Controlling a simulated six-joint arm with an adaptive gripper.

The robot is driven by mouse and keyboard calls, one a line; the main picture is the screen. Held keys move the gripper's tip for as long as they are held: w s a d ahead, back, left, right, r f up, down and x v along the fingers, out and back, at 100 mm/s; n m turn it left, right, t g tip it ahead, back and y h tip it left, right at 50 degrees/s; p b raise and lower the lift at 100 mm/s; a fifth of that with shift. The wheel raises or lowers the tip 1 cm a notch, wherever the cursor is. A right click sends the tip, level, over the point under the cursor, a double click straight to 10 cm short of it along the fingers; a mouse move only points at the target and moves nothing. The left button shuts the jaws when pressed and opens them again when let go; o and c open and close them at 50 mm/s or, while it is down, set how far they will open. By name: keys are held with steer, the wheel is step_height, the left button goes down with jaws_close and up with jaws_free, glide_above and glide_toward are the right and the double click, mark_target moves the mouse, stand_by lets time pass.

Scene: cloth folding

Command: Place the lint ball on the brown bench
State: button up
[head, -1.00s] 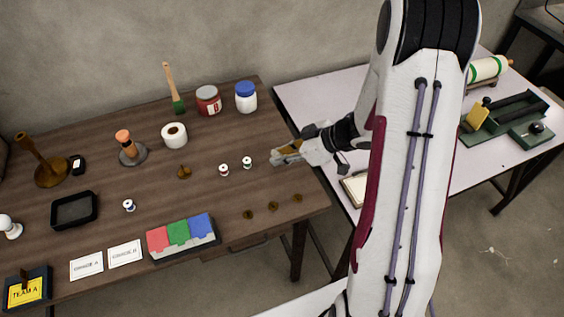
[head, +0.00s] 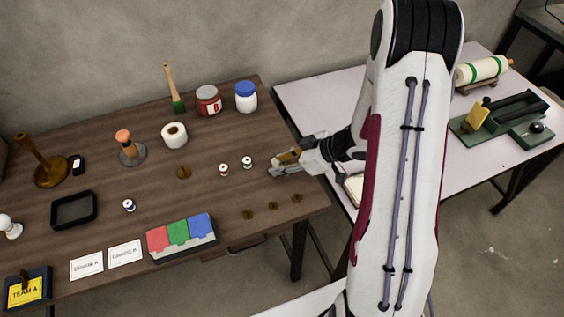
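The brown bench (head: 110,178) is the dark wooden table filling the left half of the head view. My gripper (head: 274,168) is over its right end, close to the top, to the right of two small spools. The fingers are small and seen at an angle, so I cannot tell whether they are open or shut, or whether anything is between them. I cannot pick out a lint ball for certain; it may be hidden at the fingers. A small brown lump (head: 184,172) lies mid-bench, too small to identify.
The spools (head: 223,169) stand just left of my gripper. Several small brown discs (head: 273,206) lie near the front right edge. A pale table (head: 310,98) adjoins at right.

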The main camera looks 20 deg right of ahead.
steer(key=shift+r, duration=0.15)
stand_by(0.3)
steer(key=shift+s+d+r, duration=0.25)
steer(key=shift+r, duration=0.1)
steer(key=v, duration=1.1)
steer(key=shift+w, duration=0.1)
